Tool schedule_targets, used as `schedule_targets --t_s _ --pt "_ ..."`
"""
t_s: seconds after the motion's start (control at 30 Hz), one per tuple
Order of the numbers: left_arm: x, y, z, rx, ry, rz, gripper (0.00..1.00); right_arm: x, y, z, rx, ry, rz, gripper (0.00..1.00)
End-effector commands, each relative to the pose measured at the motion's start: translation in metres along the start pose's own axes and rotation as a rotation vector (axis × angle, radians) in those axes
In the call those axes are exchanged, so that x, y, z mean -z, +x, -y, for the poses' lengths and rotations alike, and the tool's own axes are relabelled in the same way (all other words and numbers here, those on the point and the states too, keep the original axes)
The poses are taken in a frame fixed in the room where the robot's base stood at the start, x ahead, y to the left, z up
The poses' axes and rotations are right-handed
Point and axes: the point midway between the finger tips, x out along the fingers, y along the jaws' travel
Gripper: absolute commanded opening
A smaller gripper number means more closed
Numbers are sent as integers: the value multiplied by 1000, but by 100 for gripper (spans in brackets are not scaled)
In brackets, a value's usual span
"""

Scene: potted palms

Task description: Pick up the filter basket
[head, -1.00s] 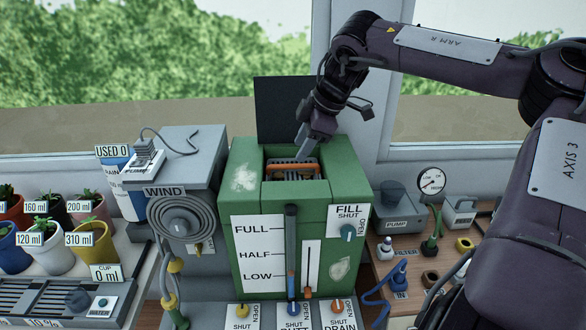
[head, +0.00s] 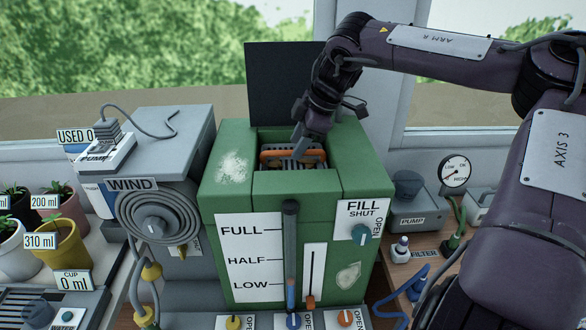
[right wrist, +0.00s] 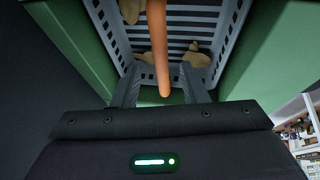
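The filter basket (head: 285,166) is a grey slatted basket with an orange handle (head: 270,155). It sits inside the open top of the green tank (head: 232,190). The right wrist view looks down into the basket (right wrist: 203,17), where a few tan lumps lie. My right gripper (head: 303,155) reaches down from above at the tank opening. In the right wrist view its two fingers are apart, with the orange handle (right wrist: 161,50) running between them and a gap visible on each side. My left gripper is out of view.
A dark raised panel (head: 285,85) stands behind the opening. Left are a grey box with a coiled hose (head: 158,218) and potted plants (head: 65,243). Right are a grey pump (head: 410,202) and a gauge (head: 455,172). The tank walls closely border the basket.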

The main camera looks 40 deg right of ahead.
Motion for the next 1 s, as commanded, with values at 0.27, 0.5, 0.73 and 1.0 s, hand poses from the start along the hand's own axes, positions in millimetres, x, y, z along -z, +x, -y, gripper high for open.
schedule_targets --t_s 0.27,0.5,0.73,1.0 --pt "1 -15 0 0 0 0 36 1 32 0 4 1 3 40" --pt "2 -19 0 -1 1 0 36 1 58 0 2 1 1 40" --pt "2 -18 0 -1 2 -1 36 2 60 -1 -1 0 -1 40" --pt "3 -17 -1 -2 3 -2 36 1 61 0 0 0 -1 40"
